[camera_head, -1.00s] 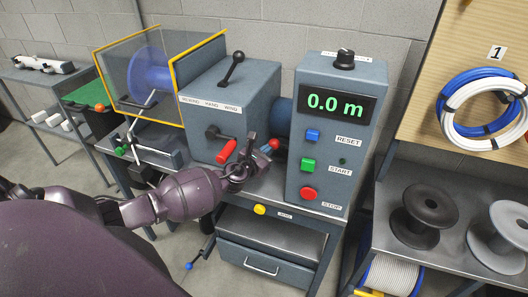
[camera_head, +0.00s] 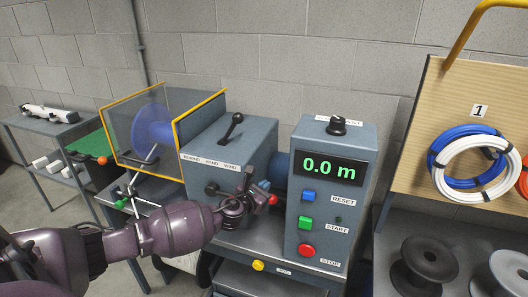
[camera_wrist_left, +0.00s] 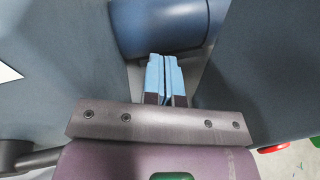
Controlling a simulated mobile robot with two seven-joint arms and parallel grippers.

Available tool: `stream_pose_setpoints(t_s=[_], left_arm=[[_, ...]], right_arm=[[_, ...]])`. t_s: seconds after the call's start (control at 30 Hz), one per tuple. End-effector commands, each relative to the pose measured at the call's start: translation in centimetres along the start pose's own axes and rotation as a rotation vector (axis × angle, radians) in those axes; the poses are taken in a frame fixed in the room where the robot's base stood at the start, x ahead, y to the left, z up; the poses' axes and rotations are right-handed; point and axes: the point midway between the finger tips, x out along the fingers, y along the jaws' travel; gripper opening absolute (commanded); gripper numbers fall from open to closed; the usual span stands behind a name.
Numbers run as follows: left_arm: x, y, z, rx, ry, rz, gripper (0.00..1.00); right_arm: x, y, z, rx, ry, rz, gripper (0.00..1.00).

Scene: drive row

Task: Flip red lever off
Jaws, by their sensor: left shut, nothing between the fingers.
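The red lever's grip is not seen in the head view; my left forearm covers that spot, and only a dark pivot (camera_head: 211,188) shows on the front of the grey winding machine (camera_head: 225,150). My left gripper (camera_head: 264,189) is shut and empty, in the gap between the machine and the display console (camera_head: 330,195). A small red knob (camera_head: 272,199) shows beside its fingertips; I cannot tell what it belongs to or whether they touch. In the left wrist view the blue fingers (camera_wrist_left: 165,80) are together, below a blue cylinder (camera_wrist_left: 168,25). My right gripper is not in view.
A black lever (camera_head: 232,127) stands on the machine's top. The console carries blue, green and red buttons (camera_head: 306,250) close to my gripper. A clear guard (camera_head: 150,120) with yellow edges is at left. Cable coils (camera_head: 475,160) hang at right.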

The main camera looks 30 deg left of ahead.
Motion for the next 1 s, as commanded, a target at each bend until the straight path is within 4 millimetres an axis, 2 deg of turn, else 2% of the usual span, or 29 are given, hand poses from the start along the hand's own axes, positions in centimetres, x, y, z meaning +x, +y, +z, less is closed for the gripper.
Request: stream_pose_setpoints(t_s=[0.03, 0.1, 0.3, 0.5, 0.7, 1.0], left_arm=[[-0.1, 0.3, 1.4, 0.004, -0.003, -0.002, 0.00], [-0.3, 0.6, 2.7, 0.003, -0.003, -0.001, 0.00], [-0.7, 1.4, 6.5, 0.004, -0.003, -0.001, 0.00], [-1.0, 2.1, 9.4, 0.003, -0.002, -0.001, 0.00], [-1.2, 2.4, 11.0, 0.000, -0.001, -0.001, 0.00], [-1.2, 2.4, 11.2, 0.000, 0.000, -0.001, 0.00]], right_arm=[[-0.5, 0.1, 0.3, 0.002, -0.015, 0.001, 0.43], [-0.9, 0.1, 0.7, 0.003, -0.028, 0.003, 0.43], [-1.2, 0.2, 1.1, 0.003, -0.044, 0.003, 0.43], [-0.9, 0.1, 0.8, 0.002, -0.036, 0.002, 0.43], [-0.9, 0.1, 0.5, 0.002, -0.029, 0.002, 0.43], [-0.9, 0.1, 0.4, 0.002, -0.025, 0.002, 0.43]])
